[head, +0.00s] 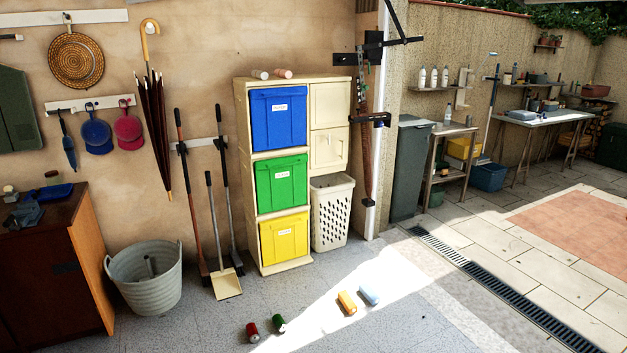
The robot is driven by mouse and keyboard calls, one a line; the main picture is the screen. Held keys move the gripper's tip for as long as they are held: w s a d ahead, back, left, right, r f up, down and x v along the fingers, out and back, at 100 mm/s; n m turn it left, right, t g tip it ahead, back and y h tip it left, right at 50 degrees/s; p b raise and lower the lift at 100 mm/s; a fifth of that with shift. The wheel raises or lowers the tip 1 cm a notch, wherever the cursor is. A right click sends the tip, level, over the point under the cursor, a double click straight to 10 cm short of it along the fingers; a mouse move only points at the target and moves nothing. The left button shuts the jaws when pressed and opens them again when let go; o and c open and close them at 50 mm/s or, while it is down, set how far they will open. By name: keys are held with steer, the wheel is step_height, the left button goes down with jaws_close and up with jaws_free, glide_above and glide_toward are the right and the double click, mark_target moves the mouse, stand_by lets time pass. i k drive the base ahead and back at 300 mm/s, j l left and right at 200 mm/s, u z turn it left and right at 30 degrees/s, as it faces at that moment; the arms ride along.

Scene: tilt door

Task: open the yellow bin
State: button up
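The yellow bin (284,240) is the lowest of three tilt-front bins stacked in a cream cabinet (244,190) against the wall. My gripper is not in view.
A white perforated basket (331,214) stands right of the cabinet. A dustpan (227,285) and brooms stand to its left, beside a grey tub (147,278). Red (252,332), green (279,324), orange (347,303) and pale blue (370,294) items lie on the floor in front.

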mark_target(285, 238)
steer(key=i+j, duration=0.1)
steer(key=i, duration=1.85)
steer(key=i+u, duration=0.35)
steer(key=i, duration=0.15)
steer(key=i+l+u, duration=0.2)
steer(key=i+u, duration=0.15)
steer(key=i, duration=0.15)
steer(key=i+l+u, duration=0.3)
steer(key=i, duration=0.15)
steer(key=i+l+u, duration=0.35)
steer(key=i+l, duration=0.05)
steer(key=i, duration=0.05)
